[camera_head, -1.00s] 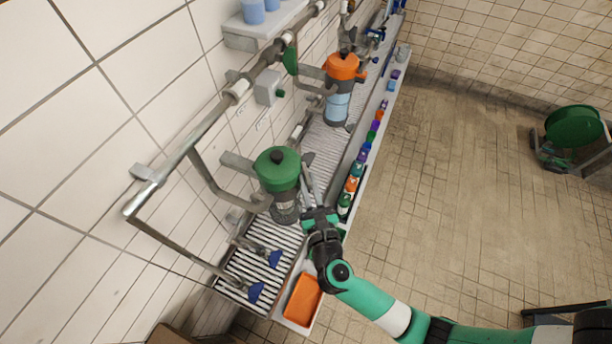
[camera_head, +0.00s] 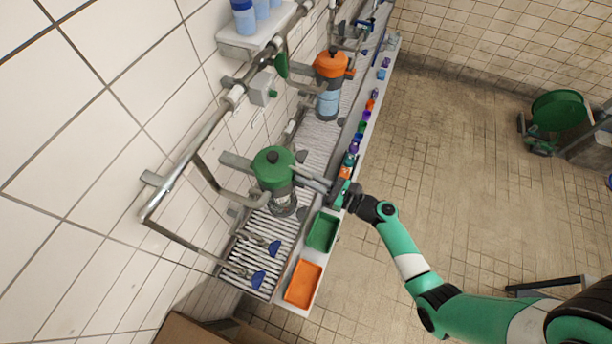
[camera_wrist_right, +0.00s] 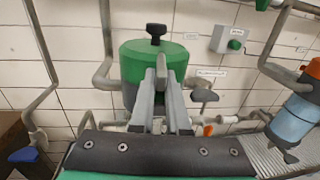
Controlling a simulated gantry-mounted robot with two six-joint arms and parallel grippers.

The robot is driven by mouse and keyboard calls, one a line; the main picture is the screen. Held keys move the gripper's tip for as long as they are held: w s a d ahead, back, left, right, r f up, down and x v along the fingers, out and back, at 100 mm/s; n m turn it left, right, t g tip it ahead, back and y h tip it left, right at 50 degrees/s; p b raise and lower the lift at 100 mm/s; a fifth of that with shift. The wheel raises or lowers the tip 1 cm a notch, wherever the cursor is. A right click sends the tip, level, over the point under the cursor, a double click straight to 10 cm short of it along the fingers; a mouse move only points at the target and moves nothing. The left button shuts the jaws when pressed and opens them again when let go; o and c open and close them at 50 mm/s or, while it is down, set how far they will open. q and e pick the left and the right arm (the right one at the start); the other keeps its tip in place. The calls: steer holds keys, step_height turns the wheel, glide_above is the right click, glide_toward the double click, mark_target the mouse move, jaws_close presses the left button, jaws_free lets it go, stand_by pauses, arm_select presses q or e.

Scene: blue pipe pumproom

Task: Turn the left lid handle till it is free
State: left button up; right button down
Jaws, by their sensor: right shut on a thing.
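The left housing is a grey canister with a green lid (camera_head: 272,167) and a dark knob on top. It stands on the left of the ribbed drain board, and the wrist view shows its green lid (camera_wrist_right: 133,62) straight ahead. My right gripper (camera_head: 303,177) reaches in from the right at lid height. In the wrist view its grey fingers (camera_wrist_right: 161,85) are close together against the front of the lid, shut on the lid handle. The fingers hide most of the handle. My left gripper is not in view.
A second housing with an orange lid (camera_head: 332,64) stands further along the board. Green (camera_head: 322,232) and orange (camera_head: 304,284) trays sit at the near end. Small coloured items line the ledge. Pipes run along the wall on the left. The floor on the right is mostly open.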

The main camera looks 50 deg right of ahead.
steer(key=shift+n+y, duration=0.3)
steer(key=shift+y, duration=0.2)
steer(key=c, duration=1.2)
jaws_free()
